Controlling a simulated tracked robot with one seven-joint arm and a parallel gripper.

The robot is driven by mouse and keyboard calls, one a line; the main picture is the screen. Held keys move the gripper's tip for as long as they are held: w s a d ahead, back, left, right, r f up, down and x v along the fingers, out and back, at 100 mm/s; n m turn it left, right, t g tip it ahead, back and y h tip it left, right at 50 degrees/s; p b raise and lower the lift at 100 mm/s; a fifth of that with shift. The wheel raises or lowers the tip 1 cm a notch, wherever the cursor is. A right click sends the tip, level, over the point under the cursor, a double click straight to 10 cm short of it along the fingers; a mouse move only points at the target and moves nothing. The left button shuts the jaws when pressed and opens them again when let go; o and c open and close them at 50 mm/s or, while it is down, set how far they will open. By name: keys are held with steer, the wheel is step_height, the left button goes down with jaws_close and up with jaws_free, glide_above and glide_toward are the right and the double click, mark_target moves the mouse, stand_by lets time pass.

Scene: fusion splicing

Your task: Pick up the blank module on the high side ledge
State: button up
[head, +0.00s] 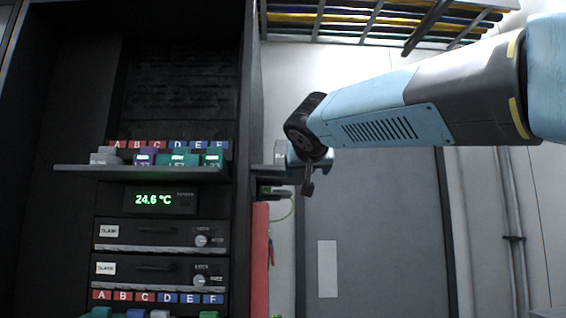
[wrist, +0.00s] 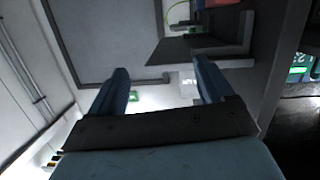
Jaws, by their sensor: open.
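My gripper (head: 308,182) hangs at the end of my arm, in front of the grey door and just right of the rack. In the wrist view its two fingers (wrist: 163,78) are spread apart with nothing between them. The high side ledge (head: 264,169) juts from the rack's right side, left of my gripper. A small pale grey block (head: 280,152) shows at the ledge, partly hidden behind my wrist; it may be the blank module, but I cannot tell for sure. In the wrist view no module is clearly visible between the fingers.
The rack's front shelf (head: 140,173) carries several purple and green modules (head: 180,158) and a pale grey stack (head: 104,157). A red upright panel (head: 260,258) stands below the ledge. Cable trays (head: 345,22) run overhead. Room in front of the grey door (head: 385,235) is free.

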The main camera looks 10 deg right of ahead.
mark_target(285, 147)
steer(key=shift+o, duration=1.2)
steer(key=w+a+r+t, duration=0.2)
steer(key=a+r, duration=0.2)
steer(key=r, duration=0.4)
steer(key=shift+a+y, duration=0.25)
steer(key=shift+y, duration=0.05)
steer(key=w, duration=0.8)
steer(key=shift+w+d+r, duration=0.15)
steer(key=shift+w+d, duration=0.1)
steer(key=shift+w, duration=2.7)
steer(key=c, duration=1.1)
